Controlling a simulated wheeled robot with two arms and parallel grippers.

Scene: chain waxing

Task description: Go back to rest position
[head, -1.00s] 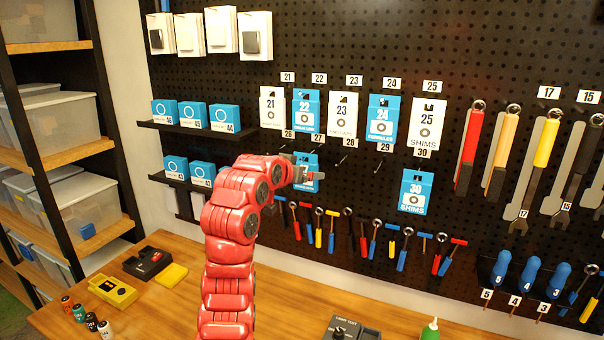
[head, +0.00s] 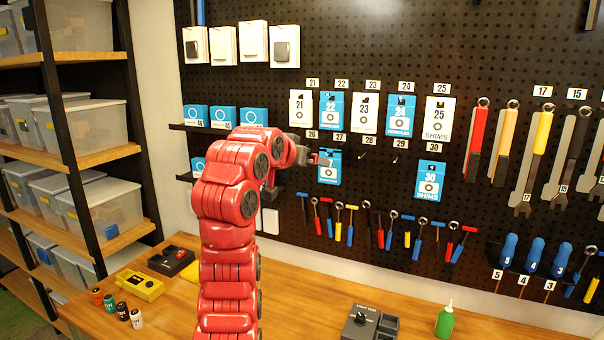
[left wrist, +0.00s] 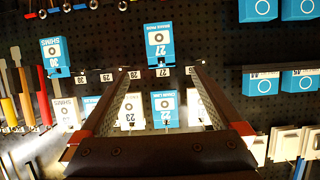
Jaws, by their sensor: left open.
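My left arm (head: 229,200) is red and rises from the bottom of the head view. Its gripper (head: 322,160) is open in front of the pegboard, overlapping the left part of blue packet 27 (head: 330,172). In the left wrist view the picture is upside down. The two fingers of the left gripper (left wrist: 162,72) are spread wide with nothing held between them. Packet 27 (left wrist: 158,45) hangs on its hook beyond the fingertips, apart from them. My right gripper is not in view.
The pegboard (head: 450,60) holds packets, blue packet 30 (head: 429,181), wrenches and screwdrivers. Small shelves with blue boxes (head: 222,117) are behind my arm. A wooden bench (head: 285,290) below carries a yellow device (head: 140,285), a black device (head: 370,322) and a green bottle (head: 445,320). Storage shelves stand left.

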